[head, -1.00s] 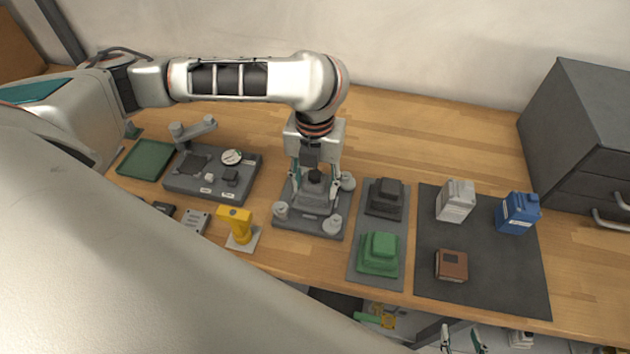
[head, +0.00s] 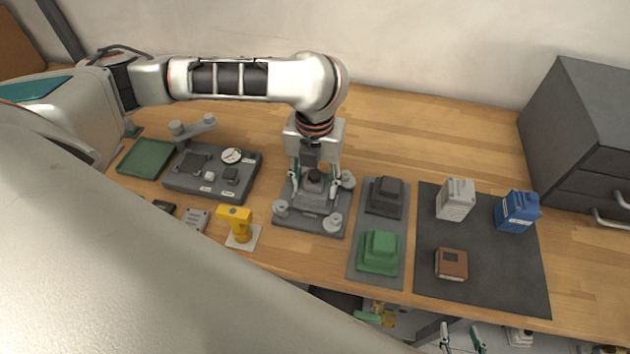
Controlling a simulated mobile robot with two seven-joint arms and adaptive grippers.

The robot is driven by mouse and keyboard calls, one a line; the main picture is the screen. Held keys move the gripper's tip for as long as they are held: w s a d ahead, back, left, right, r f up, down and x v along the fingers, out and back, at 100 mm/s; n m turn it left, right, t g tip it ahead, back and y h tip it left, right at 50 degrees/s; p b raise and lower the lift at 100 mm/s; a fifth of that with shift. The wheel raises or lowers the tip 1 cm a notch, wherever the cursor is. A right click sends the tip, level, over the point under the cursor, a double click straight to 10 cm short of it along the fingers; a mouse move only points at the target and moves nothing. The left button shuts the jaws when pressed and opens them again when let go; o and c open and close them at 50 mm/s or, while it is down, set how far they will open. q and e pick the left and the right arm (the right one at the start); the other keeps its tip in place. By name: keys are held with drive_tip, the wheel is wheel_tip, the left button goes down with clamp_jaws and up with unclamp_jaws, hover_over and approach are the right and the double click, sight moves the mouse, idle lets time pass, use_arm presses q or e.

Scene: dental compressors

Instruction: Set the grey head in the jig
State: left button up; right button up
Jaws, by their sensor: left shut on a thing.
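The jig (head: 310,221) is a dark grey plate with several round light-grey knobs, in the middle of the bench. The grey head (head: 313,190) is a stepped grey block over the middle of the jig, within its knobs. My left gripper (head: 314,190) points straight down and is shut on the grey head, one finger on each side. The fingers partly hide the head, and I cannot tell whether it is fully seated. My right gripper (head: 462,338) is low at the bottom edge, in front of the bench, with its fingers apart and nothing seen between them.
Right of the jig, a grey tray (head: 360,273) holds a dark block (head: 386,196) and a green block (head: 380,252). A dark mat (head: 490,285) carries white, blue and brown items. Left stand a gauge fixture (head: 200,188), a yellow tool (head: 238,222) and a green tray (head: 146,158).

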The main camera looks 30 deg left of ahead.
idle(0.4)
use_arm(q)
drive_tip(key=o, duration=1.7)
drive_tip(key=shift+o, duration=0.3)
drive_tip(key=shift+f, duration=0.1)
drive_tip(key=o, duration=0.3)
drive_tip(key=shift+r, duration=3.55)
